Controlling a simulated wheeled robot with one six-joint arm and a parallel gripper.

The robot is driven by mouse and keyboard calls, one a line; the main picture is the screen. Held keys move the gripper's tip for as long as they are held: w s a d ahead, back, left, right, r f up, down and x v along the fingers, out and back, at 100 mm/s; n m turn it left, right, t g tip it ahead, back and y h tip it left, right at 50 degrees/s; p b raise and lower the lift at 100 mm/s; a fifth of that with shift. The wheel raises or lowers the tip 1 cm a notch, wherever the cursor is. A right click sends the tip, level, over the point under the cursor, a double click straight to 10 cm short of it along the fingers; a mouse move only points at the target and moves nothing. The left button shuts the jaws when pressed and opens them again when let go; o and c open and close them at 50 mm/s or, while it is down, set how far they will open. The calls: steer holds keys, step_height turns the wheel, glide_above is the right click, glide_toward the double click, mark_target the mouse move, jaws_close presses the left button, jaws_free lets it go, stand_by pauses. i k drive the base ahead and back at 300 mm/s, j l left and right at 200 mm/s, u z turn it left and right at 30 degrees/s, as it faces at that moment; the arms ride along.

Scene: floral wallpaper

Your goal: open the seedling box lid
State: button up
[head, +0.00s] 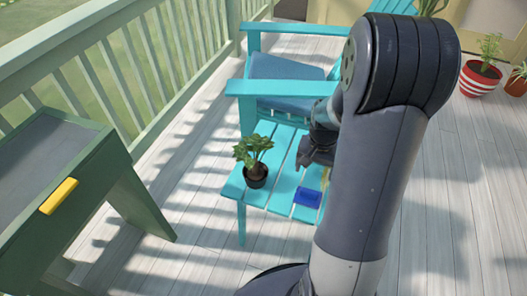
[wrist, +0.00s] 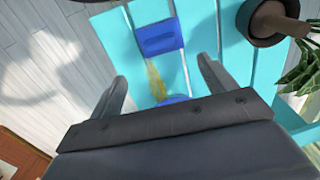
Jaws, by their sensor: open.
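The dark green seedling box (head: 88,193) stands on legs at the left, beside the railing. Its lid (head: 45,158) has a grey panel in a green frame and appears to lie down flat. A yellow handle (head: 58,196) is on its front edge. The box is not in the wrist view. My gripper (head: 316,152) is to the right of the box, well apart from it, above a turquoise slatted table. In the wrist view my gripper (wrist: 162,74) has its fingers spread, with nothing held between them.
The turquoise table (head: 233,188) holds a potted plant (head: 255,172) and a blue tool (head: 308,197) with a yellowish part, which lies below my gripper. A turquoise chair (head: 245,88) stands behind. Wooden floor between box and table is clear. Potted plants (head: 480,80) stand far right.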

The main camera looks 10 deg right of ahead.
mark_target(47, 202)
steer(key=u, duration=1.9)
